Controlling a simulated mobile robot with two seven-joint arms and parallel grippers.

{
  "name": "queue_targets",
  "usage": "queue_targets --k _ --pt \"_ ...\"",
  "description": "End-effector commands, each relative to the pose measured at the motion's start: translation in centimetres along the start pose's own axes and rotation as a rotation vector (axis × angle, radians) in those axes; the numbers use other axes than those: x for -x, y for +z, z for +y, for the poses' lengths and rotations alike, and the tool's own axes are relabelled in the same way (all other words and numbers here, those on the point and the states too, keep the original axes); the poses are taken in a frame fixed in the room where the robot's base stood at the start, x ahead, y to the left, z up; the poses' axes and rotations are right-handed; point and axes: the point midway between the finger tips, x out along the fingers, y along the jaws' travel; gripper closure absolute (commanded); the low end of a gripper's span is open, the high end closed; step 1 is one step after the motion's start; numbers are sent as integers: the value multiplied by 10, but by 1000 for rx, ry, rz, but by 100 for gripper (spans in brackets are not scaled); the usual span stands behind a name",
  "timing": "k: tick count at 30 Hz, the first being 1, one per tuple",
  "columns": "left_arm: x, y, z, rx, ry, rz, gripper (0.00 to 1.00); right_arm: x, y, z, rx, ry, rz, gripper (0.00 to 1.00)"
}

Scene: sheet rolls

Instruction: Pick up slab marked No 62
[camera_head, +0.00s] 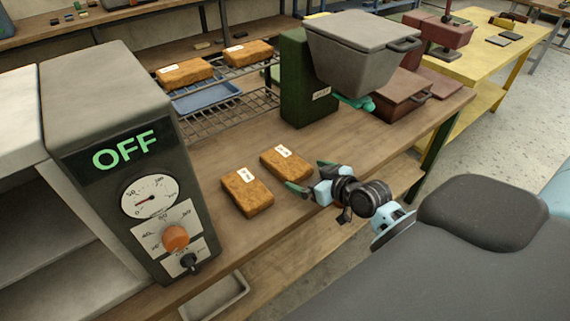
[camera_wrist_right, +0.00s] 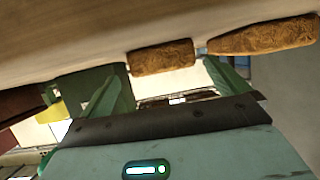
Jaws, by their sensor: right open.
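Two brown, rough-surfaced slabs with white labels lie on the wooden bench in the head view: a front-left slab (camera_head: 247,195) and a slab to its right (camera_head: 290,168). Two more lie on the wire rack, a left one (camera_head: 184,75) and a right one (camera_head: 248,54). The label numbers are too small to read, so I cannot tell which is No 62. My right gripper (camera_head: 309,177) is open and empty at the right end of the right bench slab. In the right wrist view a slab (camera_wrist_right: 162,57) shows beyond the open fingers. My left gripper is not in view.
A grey machine (camera_head: 110,120) reading OFF, with a gauge and orange knob, stands at the left. A green stand with a grey lidded hopper (camera_head: 360,55) is behind the gripper. A blue tray (camera_head: 206,97) lies at the rack. The bench between rack and slabs is clear.

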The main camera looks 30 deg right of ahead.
Motion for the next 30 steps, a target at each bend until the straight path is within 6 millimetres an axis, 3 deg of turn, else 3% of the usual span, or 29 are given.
queue_targets --k 8,18,28,30 --pt "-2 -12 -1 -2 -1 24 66 -11 -2 -1 -1 0 2 0" --pt "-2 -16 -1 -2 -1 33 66 -52 -3 -4 0 0 0 0" --pt "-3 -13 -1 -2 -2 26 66 -58 -3 -4 1 0 0 0" --pt "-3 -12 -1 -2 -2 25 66 -58 -3 -4 1 0 0 9"
